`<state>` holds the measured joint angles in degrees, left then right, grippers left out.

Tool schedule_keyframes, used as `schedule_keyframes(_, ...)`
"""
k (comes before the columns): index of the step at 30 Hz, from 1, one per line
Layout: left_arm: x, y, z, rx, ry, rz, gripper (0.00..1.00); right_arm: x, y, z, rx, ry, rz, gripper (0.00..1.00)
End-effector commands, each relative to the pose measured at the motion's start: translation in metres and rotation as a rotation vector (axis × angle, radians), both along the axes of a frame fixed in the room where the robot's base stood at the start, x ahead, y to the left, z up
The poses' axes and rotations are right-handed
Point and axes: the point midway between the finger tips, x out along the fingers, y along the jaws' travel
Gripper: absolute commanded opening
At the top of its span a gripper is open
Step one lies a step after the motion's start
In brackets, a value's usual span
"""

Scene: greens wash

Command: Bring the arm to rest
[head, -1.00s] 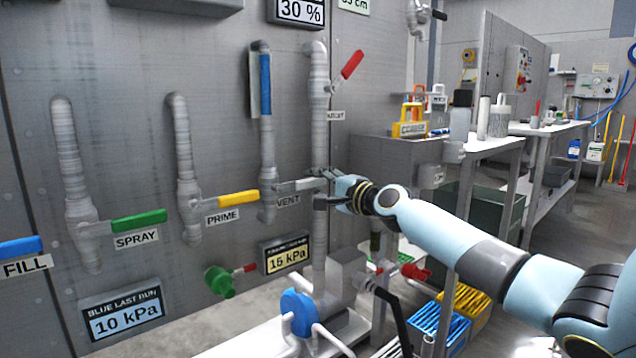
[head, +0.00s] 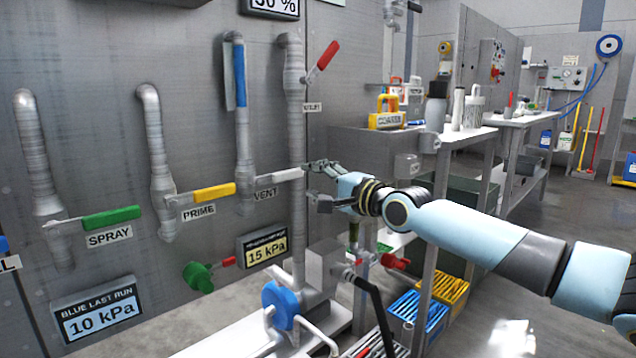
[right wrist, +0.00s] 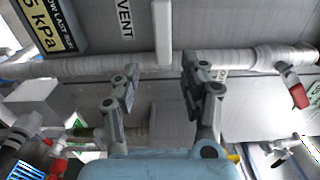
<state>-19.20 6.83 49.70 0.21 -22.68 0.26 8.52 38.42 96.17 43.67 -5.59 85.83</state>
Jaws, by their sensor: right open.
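My right gripper (head: 312,184) is open and empty, in front of the vertical pipe (head: 297,130) beside the VENT valve. Its fingertips are just right of the end of the white VENT lever (head: 280,177), which points right, nearly level. In the right wrist view the two fingers of the gripper (right wrist: 160,75) are spread, with the pale lever (right wrist: 162,30) beyond the gap between them. I cannot tell whether a finger touches the pipe. My right arm reaches in from the right. My left gripper is not in view.
The wall panel carries a green SPRAY lever (head: 111,217), a yellow PRIME lever (head: 214,192), an upright blue handle (head: 240,76) and a red handle (head: 328,55). A bench (head: 470,136) is behind the arm.

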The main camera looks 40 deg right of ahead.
Motion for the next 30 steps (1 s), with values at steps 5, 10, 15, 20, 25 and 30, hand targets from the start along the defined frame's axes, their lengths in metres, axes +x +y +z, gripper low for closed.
schedule_keyframes(5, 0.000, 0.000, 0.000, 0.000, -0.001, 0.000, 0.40, -0.006, 0.000, 0.001, 0.000, -0.002, 0.003, 0.44)
schedule_keyframes(10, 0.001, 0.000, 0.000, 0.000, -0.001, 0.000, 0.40, -0.006, 0.001, 0.001, 0.002, -0.003, 0.004, 0.44)
schedule_keyframes(15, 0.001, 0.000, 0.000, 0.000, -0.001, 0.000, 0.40, -0.006, 0.001, 0.001, 0.002, -0.002, 0.004, 0.44)
schedule_keyframes(20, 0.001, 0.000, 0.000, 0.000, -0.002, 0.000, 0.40, -0.006, 0.001, 0.001, 0.002, -0.002, 0.004, 0.44)
schedule_keyframes(25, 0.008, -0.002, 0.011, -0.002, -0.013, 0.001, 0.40, -0.015, 0.006, -0.006, 0.026, 0.023, 0.002, 0.44)
schedule_keyframes(30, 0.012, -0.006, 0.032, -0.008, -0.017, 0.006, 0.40, -0.051, 0.005, -0.092, 0.088, 0.190, -0.071, 0.44)
